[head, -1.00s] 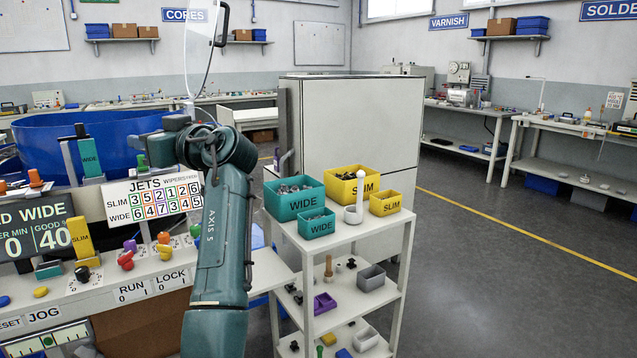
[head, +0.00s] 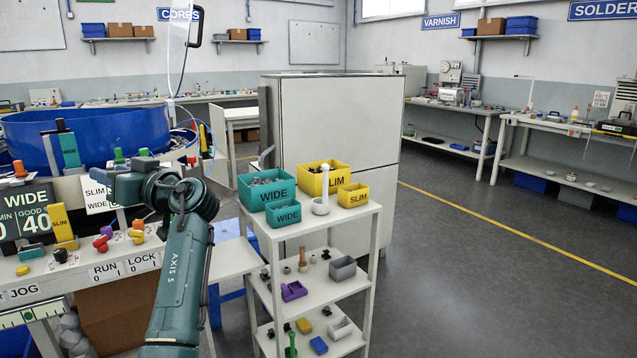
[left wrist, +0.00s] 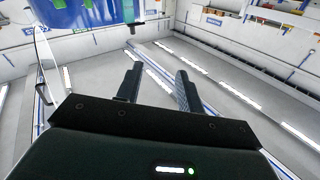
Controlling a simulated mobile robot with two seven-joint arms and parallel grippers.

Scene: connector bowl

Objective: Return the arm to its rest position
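My left arm (head: 178,265) rises from the bottom of the head view, bent at the wrist. Its left gripper (head: 112,186) points left, in front of the jets board (head: 97,194), and hides much of it. In the left wrist view the two dark fingers of the left gripper (left wrist: 157,88) stand well apart with nothing between them. My right gripper is not in view.
A large blue bowl (head: 108,133) and a control bench (head: 130,256) with knobs and levers are at the left. A white shelf cart (head: 325,228) carries teal bins (head: 267,193) and yellow bins (head: 322,180). Grey floor (head: 480,290) is clear at the right.

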